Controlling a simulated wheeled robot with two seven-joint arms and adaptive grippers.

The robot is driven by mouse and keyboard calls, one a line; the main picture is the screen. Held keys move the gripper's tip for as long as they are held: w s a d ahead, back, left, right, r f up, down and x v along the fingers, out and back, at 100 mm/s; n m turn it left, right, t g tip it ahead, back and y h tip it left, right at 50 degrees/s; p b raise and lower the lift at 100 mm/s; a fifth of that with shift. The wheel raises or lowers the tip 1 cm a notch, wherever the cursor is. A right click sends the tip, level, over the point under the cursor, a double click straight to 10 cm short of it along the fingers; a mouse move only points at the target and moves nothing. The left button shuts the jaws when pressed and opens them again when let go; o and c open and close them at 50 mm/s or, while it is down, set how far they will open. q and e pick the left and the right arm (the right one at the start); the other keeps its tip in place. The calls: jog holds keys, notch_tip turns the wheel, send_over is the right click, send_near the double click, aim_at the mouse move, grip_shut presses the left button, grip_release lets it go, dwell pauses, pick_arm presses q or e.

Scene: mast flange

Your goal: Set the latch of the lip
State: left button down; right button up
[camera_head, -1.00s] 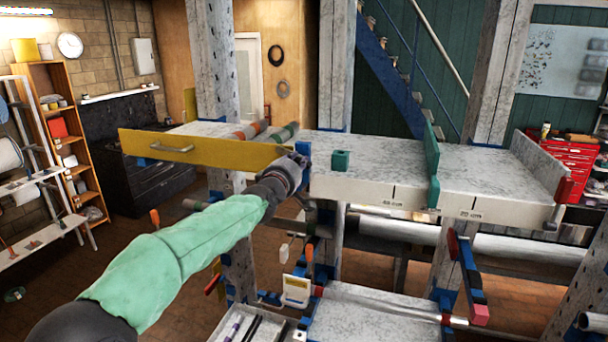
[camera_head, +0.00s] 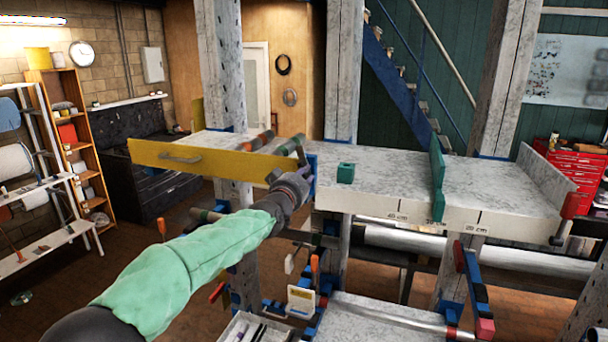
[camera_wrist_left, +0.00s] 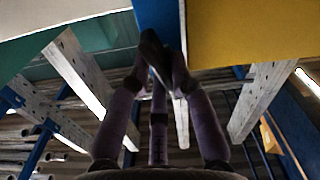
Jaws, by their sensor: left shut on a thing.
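The yellow lip (camera_head: 205,160), a long board with a grey handle, stands along the front edge of the upper shelf at left. A blue upright piece (camera_head: 313,165) is at its right end. My left gripper (camera_head: 299,182) is at that blue piece, below the lip's right end. In the left wrist view its fingers (camera_wrist_left: 160,75) close together on a dark latch (camera_wrist_left: 152,48) just under the blue piece (camera_wrist_left: 157,14), with the yellow lip (camera_wrist_left: 255,35) to the right. The gripper hides most of the latch. My right gripper is not in view.
A small green block (camera_head: 345,173) sits on the grey shelf (camera_head: 393,175), left of a green divider (camera_head: 437,178). Colored rollers (camera_head: 268,143) lie behind the lip. Below are a lower shelf (camera_head: 375,322) and a wooden post (camera_head: 243,270) near my arm.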

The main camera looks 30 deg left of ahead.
pick_arm(q)
jog(key=shift+f+m+p, duration=0.2)
jog(key=shift+m+p, duration=0.15)
jog(key=shift+m, duration=1.65)
jog(key=c, duration=1.1)
grip_release()
jog(key=shift+s, duration=0.1)
jog(key=shift+s+d+r, duration=0.1)
jog(key=shift+s, duration=0.1)
jog(key=v, duration=1.1)
jog(key=shift+s, duration=0.2)
jog(key=shift+d, duration=0.15)
